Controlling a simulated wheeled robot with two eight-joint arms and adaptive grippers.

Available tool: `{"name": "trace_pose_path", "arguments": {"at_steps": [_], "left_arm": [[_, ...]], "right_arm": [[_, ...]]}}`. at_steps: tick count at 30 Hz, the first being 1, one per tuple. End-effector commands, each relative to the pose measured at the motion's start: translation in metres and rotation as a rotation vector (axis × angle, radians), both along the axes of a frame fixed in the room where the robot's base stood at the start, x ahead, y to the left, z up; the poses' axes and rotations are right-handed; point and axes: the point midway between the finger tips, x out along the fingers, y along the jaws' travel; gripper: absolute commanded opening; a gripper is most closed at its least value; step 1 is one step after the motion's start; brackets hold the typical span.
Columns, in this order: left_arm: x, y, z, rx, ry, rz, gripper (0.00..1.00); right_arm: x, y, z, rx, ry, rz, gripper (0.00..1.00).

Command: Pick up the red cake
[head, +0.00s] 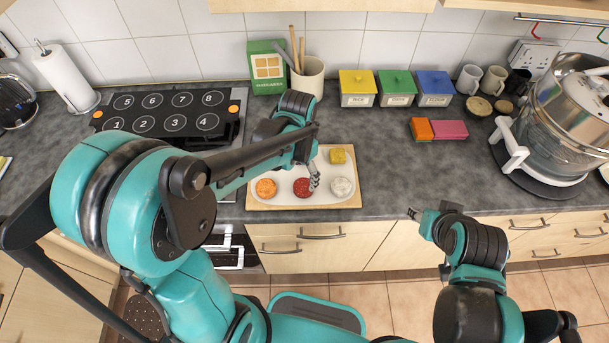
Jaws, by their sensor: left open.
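The red cake (302,188) lies on a white tray on a wooden board (349,203) near the counter's front edge. An orange cake (266,188) is to its left and a white cake (342,187) to its right. A yellow piece (338,156) lies behind the white one. My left gripper (314,183) is open, at the right side of the red cake, partly in front of it. I cannot tell if they touch. My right gripper (414,213) is in front of the counter, away from the board; its jaws are too small to read.
A hob (170,112) is at the left. Yellow, green and blue boxes (397,88), a utensil pot (309,78) and mugs (493,80) stand at the back. A large steel pot (570,110) is at the right. The counter between board and pot is clear, apart from orange and pink sponges (449,129).

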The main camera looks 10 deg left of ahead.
Motion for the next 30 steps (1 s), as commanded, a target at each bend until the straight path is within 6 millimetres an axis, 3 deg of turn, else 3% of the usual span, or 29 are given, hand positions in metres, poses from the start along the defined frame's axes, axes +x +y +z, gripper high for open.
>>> {"name": "trace_pose_path", "arguments": {"at_steps": [13, 23, 29, 30], "left_arm": [[0.01, -0.006, -0.063, 0.0, -0.001, 0.002, 0.76], [0.01, -0.006, -0.07, 0.0, -0.002, 0.002, 0.76], [0.01, -0.006, -0.07, 0.0, -0.002, 0.002, 0.26], [0.01, -0.006, -0.07, 0.0, -0.002, 0.002, 0.21]], "right_arm": [[0.0, 0.0, -0.024, 0.0, 0.0, 0.0, 0.4], [0.0, 0.0, -0.025, 0.0, 0.0, 0.0, 0.4], [0.0, 0.0, -0.025, 0.0, 0.0, 0.0, 0.4], [0.0, 0.0, -0.025, 0.0, 0.0, 0.0, 0.4]]}}
